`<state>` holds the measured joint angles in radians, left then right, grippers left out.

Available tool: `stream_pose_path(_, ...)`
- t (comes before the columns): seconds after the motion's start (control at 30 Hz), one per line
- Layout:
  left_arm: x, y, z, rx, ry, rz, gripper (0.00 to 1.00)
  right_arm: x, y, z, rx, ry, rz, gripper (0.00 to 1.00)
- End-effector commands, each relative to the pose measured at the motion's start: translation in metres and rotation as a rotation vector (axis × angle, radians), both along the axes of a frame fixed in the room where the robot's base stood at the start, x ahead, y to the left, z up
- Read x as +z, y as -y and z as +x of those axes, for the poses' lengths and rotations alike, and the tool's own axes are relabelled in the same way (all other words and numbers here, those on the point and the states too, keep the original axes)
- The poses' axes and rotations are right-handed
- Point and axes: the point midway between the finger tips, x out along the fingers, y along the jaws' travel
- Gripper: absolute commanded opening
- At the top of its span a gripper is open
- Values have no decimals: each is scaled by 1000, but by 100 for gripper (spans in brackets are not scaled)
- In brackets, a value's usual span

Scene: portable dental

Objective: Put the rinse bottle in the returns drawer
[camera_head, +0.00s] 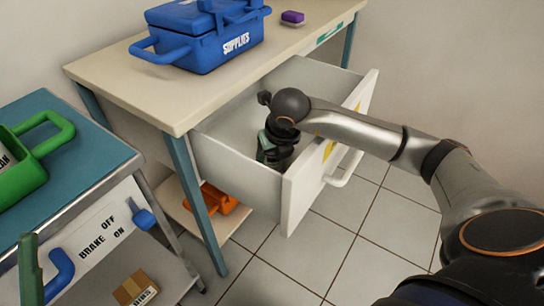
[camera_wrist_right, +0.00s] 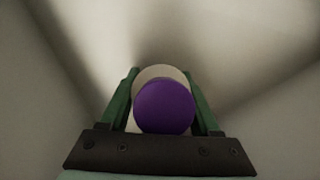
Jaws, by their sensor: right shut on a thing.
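The drawer (camera_head: 301,200) under the table is pulled open, with a white handle and a yellow mark on its front. My right gripper (camera_head: 270,148) reaches down inside it, near the front panel. In the right wrist view its green fingers (camera_wrist_right: 164,105) are shut on the rinse bottle (camera_wrist_right: 165,107), seen from its round purple cap with a pale rim behind. The bottle is mostly hidden by the gripper in the head view. Whether it touches the drawer floor I cannot tell.
A blue supplies box (camera_head: 208,55) and a small purple-topped item (camera_head: 292,18) stand on the table (camera_head: 130,85). An orange object (camera_head: 215,200) lies on the shelf below. A cart (camera_head: 105,165) with a green tray (camera_head: 25,172) stands at left. The tiled floor right of the drawer is clear.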

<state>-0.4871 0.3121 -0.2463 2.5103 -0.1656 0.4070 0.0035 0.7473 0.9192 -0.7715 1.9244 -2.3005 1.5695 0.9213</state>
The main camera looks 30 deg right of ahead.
Motion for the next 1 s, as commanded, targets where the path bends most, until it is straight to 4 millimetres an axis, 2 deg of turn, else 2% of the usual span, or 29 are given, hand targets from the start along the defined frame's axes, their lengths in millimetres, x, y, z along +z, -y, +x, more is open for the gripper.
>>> stream_pose_path(0.17,-4,0,0,0,0,1,50,-3,0,0,0,1,1,0)
stream_pose_path(0.2,-2,0,0,0,0,1,50,-2,0,0,0,0,0,67)
stream_pose_path(0.43,-2,0,0,0,0,1,50,-2,0,0,0,0,0,93)
stream_pose_path(0.77,2,0,0,0,1,1,50,3,0,0,0,0,0,94)
stream_pose_path(0.87,7,1,0,1,4,3,50,15,-1,-4,2,3,0,94)
stream_pose_path(1.0,19,1,-2,8,17,16,50,43,-3,-14,2,5,-1,94)
